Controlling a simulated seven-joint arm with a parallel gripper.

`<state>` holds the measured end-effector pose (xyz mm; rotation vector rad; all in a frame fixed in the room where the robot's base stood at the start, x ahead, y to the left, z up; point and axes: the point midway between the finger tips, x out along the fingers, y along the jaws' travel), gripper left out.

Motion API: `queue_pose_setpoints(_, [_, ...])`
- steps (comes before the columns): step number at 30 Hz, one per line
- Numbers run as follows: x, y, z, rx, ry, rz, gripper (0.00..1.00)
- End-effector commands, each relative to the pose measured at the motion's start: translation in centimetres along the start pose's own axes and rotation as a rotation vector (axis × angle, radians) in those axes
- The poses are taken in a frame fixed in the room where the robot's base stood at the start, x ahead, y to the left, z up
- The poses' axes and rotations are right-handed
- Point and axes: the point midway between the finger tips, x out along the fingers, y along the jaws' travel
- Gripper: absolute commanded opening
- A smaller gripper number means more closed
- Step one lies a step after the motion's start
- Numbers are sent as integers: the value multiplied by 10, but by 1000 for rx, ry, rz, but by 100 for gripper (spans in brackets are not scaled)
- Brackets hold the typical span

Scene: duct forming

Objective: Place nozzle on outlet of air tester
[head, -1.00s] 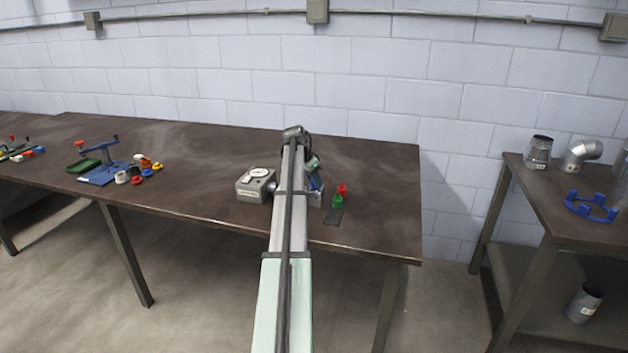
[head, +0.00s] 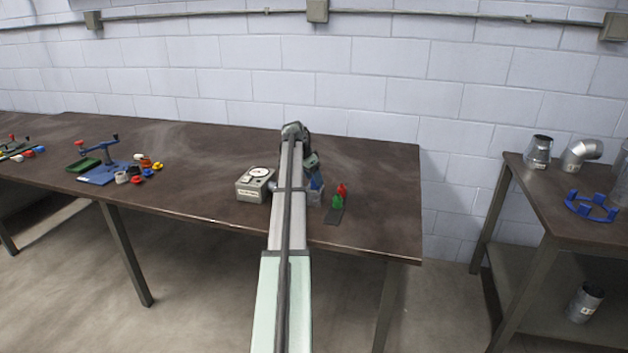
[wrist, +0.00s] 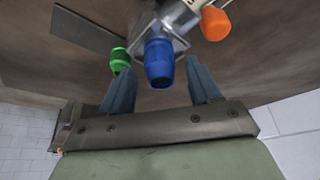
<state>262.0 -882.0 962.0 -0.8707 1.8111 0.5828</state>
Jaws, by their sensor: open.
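The air tester (head: 254,185) is a grey box with a white dial on top, left of my arm on the table. A blue nozzle (wrist: 159,62) stands out from a metal block in the wrist view. My gripper (wrist: 157,70) is open, with one finger on each side of the blue nozzle and gaps showing. A green nozzle (wrist: 119,60) is just outside the left finger. In the head view a green nozzle (head: 336,203) and a red one (head: 342,190) are right of my gripper. My arm hides the tester's right side, where I cannot make out the outlet.
A white part with an orange end (wrist: 215,23) is close to the right finger. A dark flat plate (wrist: 85,30) lies at the upper left. A blue stand (head: 112,170) with small coloured parts is far left on the table. A side table (head: 540,200) holds metal duct pieces.

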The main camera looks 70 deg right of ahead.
Motion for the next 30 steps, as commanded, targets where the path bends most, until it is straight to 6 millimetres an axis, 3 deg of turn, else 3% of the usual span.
queue_pose_setpoints(9, [-60,0,0,-1,1,-2,62])
queue_pose_setpoints(15, [-89,0,0,0,1,-1,62])
queue_pose_setpoints(21, [-104,0,0,0,1,-1,62])
queue_pose_setpoints(30, [-106,0,0,0,1,0,62])
